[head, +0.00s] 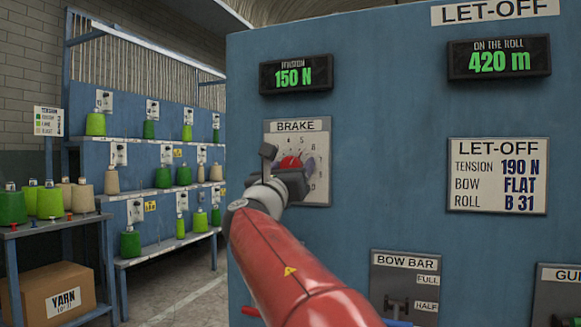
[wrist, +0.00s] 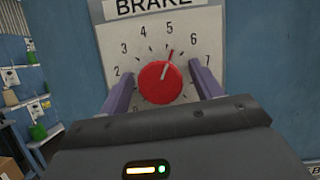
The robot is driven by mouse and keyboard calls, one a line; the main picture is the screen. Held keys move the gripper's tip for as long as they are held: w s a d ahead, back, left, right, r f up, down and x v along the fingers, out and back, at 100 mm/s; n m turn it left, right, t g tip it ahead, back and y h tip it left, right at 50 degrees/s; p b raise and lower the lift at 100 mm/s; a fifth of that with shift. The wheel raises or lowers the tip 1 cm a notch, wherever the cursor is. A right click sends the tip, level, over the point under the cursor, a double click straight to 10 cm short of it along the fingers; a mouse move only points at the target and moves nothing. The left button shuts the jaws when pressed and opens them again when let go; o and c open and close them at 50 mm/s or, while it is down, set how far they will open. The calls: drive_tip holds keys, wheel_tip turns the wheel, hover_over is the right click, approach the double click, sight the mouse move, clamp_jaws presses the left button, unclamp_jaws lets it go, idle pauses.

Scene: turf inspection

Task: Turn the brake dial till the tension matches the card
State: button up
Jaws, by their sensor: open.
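The red brake dial (wrist: 160,82) sits on a pale BRAKE plate (head: 297,135), its pointer up near the 5 in the wrist view. My gripper (wrist: 163,88) is open, one purple finger on each side of the dial, with gaps visible between fingers and dial. In the head view the gripper partly hides the dial and the plate's lower left. The tension display (head: 296,75) reads 150 N. The LET-OFF card (head: 497,177) gives tension 190 N, bow FLAT, roll B 31.
The roll display (head: 498,57) reads 420 m. A BOW BAR control (head: 404,285) is low on the blue panel (head: 420,120), with another plate at the lower right edge. Yarn shelves (head: 150,245), a cone table (head: 50,228) and a YARN box (head: 58,293) stand at the left.

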drive_tip(key=c, duration=1)
drive_tip(key=shift+o, duration=0.2)
drive_tip(key=shift+m, duration=0.4)
drive_tip(key=m+g+h, duration=0.1)
drive_tip(key=m+h, duration=0.1)
drive_tip(key=m, duration=0.1)
drive_tip(key=shift+m+b, duration=0.3)
drive_tip(key=shift+m, duration=0.1)
drive_tip(key=m+h, duration=0.1)
drive_tip(key=m, duration=0.1)
drive_tip(key=m+g+h, duration=0.1)
drive_tip(key=m, duration=0.2)
drive_tip(key=shift+a+g+p, duration=0.1)
drive_tip(key=shift+g+p, duration=0.2)
drive_tip(key=shift+p, duration=0.05)
drive_tip(key=m+g+h+p, duration=0.1)
drive_tip(key=m, duration=0.2)
drive_tip(key=shift+r+m, duration=0.1)
drive_tip(key=shift+m, duration=0.3)
drive_tip(key=shift+m+g+h+p, duration=0.6)
drive_tip(key=shift+m+g, duration=0.6)
drive_tip(key=shift+m, duration=1.1)
